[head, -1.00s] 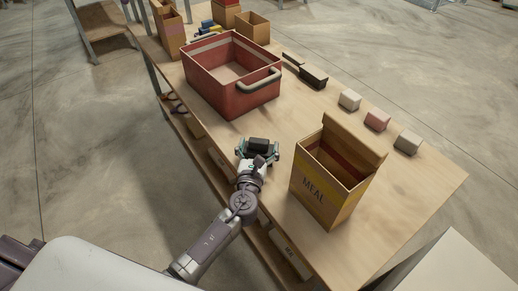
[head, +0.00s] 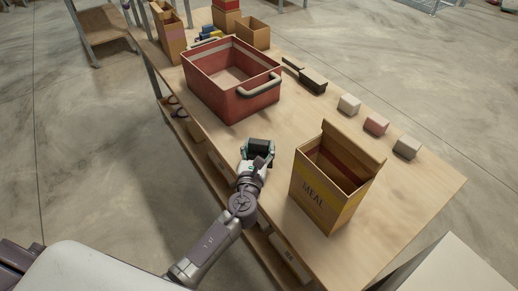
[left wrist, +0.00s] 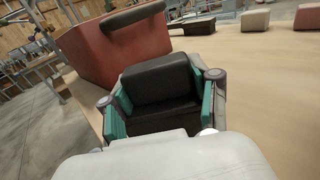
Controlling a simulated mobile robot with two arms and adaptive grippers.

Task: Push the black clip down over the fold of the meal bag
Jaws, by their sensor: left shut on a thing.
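The meal bag (head: 323,195) is a yellow-brown box-like bag marked MEAL, standing upright on the table at the right in the head view. Its top is open, with a tall flap standing up at the back. My left gripper (head: 259,150) is to the left of the bag, over the near table edge. It is shut on a black block-like thing, seemingly the black clip (left wrist: 158,82), held between its green finger pads in the left wrist view. The clip and the bag are apart. My right gripper is not in view.
A red bin (head: 232,96) with a grey handle stands behind my left gripper. Another dark block (head: 313,80) and several small pale and pink blocks (head: 376,125) line the far edge. The table (head: 300,115) between bin and bag is clear.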

